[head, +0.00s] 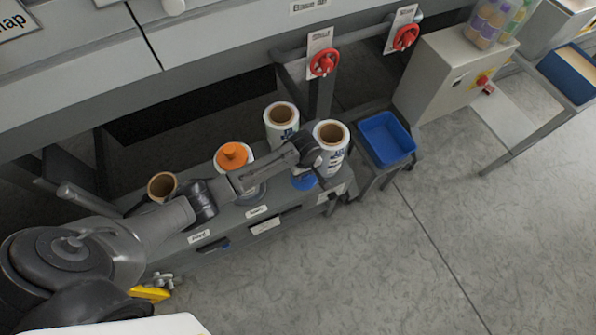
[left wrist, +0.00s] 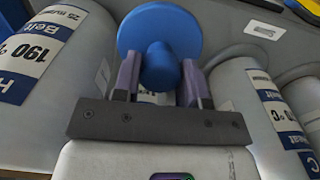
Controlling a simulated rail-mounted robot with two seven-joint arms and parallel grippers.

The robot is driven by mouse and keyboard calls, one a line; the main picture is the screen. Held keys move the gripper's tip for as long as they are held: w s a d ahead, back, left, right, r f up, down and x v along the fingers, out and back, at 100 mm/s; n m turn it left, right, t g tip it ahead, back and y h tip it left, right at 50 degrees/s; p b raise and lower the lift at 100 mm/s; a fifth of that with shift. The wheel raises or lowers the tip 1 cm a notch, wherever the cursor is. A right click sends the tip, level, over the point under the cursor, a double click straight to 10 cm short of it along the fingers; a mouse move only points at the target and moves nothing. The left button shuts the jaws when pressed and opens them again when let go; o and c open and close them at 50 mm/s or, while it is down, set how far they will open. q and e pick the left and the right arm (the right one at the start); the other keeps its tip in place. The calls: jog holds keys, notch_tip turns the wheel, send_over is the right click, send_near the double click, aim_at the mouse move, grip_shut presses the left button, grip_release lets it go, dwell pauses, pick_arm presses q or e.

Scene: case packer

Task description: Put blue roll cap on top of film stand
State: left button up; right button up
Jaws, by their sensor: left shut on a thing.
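The blue roll cap (head: 303,182) is a flat disc with a round knob. In the left wrist view the blue cap (left wrist: 160,30) has its knob between the two fingers of my left gripper (left wrist: 157,85), which is shut on it. In the head view my left gripper (head: 302,168) is partly hidden by its own arm and holds the cap beside the front white roll (head: 337,165). The low grey stand (head: 226,226) bears several film rolls. I cannot tell whether the cap touches the stand. My right gripper is not in view.
An orange cap (head: 232,154) sits on one roll. Another white roll (head: 280,130) and a brown-cored roll (head: 162,185) have open tops. A blue bin (head: 386,138) stands right of the stand. Red handwheels (head: 324,63) hang behind. The floor at right is clear.

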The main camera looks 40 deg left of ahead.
pick_arm(q)
jog(key=a+f, duration=0.2)
jog(key=a, duration=0.1)
jog(key=shift+w+a+f+b, duration=0.1)
jog(key=shift+w+a+b, duration=0.05)
jog(key=shift+w+b, duration=0.2)
jog(key=shift+w+a+f, duration=0.1)
jog(key=shift+a, duration=0.1)
notch_tip(320, 180, down, 4)
jog(key=shift+r+b, duration=0.25)
jog(key=shift+b, duration=0.5)
jog(key=shift+f, duration=0.25)
jog(key=shift+f, duration=0.2)
jog(key=o, duration=1)
